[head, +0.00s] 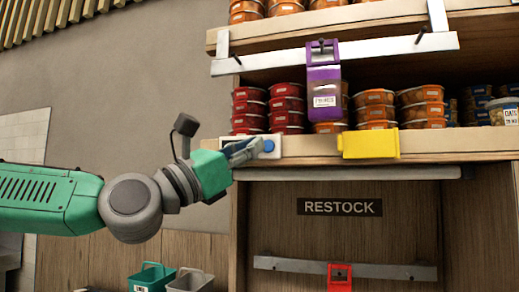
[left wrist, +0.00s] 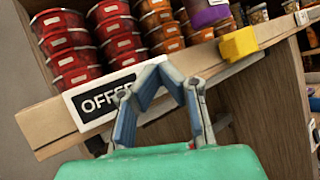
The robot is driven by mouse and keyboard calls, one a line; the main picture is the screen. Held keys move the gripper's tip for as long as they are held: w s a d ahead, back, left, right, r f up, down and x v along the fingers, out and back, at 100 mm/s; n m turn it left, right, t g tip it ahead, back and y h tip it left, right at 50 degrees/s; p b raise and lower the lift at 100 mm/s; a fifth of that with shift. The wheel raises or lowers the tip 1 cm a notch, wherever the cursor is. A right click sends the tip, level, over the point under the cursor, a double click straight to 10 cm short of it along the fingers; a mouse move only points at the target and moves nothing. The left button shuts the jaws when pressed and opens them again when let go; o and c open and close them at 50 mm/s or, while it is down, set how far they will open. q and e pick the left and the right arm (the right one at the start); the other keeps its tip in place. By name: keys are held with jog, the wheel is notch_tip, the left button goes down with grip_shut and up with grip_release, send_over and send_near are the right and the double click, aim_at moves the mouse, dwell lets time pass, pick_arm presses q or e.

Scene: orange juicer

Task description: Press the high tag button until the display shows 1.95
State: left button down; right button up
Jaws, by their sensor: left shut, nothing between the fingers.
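The purple tag (head: 323,88) hangs from the upper metal rail (head: 400,45) in the head view, with a small dark knob at its top and a light display panel low on it. Its digits are too small to read. Part of it shows at the top of the left wrist view (left wrist: 208,12). My left gripper (head: 256,148) is shut and empty, left of and below the purple tag, in front of the middle shelf edge. In the left wrist view its fingers (left wrist: 165,75) overlap a white sign (left wrist: 88,104) reading "OFFE", partly hidden. My right gripper is not in view.
A yellow tag (head: 370,144) sits on the middle shelf edge and a red tag (head: 340,277) on the lower rail. Stacked red tubs (head: 287,105) and orange tubs (head: 375,105) fill the shelf. A RESTOCK label (head: 340,207) is below. Baskets (head: 150,277) stand at lower left.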

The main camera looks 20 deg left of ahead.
aim_at(272, 144)
pick_arm(q)
jog(key=shift+w+d+r, duration=0.15)
jog(key=shift+w+d, duration=0.05)
jog(key=shift+d, duration=0.9)
jog(key=shift+w+d+r, duration=0.1)
jog(key=shift+w+d, duration=0.05)
jog(key=shift+d, duration=0.95)
jog(key=shift+a, duration=1.2)
jog(key=shift+w+d, duration=0.15)
jog(key=shift+d, duration=0.55)
jog(key=shift+w+d, duration=0.15)
jog(key=shift+d, duration=0.25)
jog(key=shift+w+a, duration=0.1)
jog(key=shift+a, duration=0.8)
jog(key=shift+d, duration=0.2)
jog(key=shift+s+d+f, duration=0.1)
jog(key=shift+s+d, duration=0.1)
jog(key=shift+s, duration=0.05)
jog(key=shift+s+a+b, duration=0.15)
jog(key=shift+s+b, duration=0.2)
jog(key=shift+b, duration=0.05)
jog(key=shift+s+a, duration=0.1)
jog(key=shift+s, duration=0.05)
jog(key=shift+s+a, duration=0.15)
jog(key=shift+a, duration=0.25)
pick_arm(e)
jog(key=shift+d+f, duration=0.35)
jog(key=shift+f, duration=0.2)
